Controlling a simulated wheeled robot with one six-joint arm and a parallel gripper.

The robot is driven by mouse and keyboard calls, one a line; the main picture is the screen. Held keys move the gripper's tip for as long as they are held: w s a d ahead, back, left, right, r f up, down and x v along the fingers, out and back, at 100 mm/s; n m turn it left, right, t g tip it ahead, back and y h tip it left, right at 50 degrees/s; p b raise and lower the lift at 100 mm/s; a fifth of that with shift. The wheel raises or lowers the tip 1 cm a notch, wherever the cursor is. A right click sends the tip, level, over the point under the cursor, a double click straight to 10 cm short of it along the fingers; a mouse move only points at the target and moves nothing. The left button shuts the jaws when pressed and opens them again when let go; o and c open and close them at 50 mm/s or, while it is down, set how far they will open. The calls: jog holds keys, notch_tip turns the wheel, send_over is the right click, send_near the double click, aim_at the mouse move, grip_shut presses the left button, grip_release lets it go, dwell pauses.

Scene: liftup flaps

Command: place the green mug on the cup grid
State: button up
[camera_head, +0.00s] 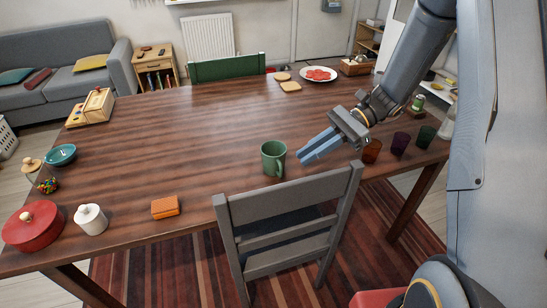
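The green mug (273,158) stands upright on the wooden table near its front edge, behind the grey chair, with its handle towards the right. My gripper (304,155) is just right of the mug, its blue fingers pointing left towards it. The fingers look close together, and I cannot tell whether there is a gap between them. They appear apart from the mug, and nothing shows between them. I cannot make out a cup grid in this view.
Several dark glasses (400,143) stand right of my gripper. A grey chair (285,222) stands at the front edge. An orange block (165,207), white pot (91,219) and red pot (33,227) are at the left. A plate (318,75) is at the back. The table's middle is clear.

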aim_at(275, 162)
jog(key=shift+m+y, duration=0.4)
jog(key=shift+y, duration=0.2)
jog(key=w+f+b, duration=0.3)
jog(key=w+f, duration=0.1)
jog(key=shift+b, duration=0.4)
jog(key=shift+w+f+b, duration=0.15)
jog(key=shift+f+b, duration=0.6)
jog(key=shift+f, duration=0.05)
jog(key=p+x, duration=0.2)
jog(key=x, duration=1)
jog(key=shift+w, duration=0.1)
grip_shut()
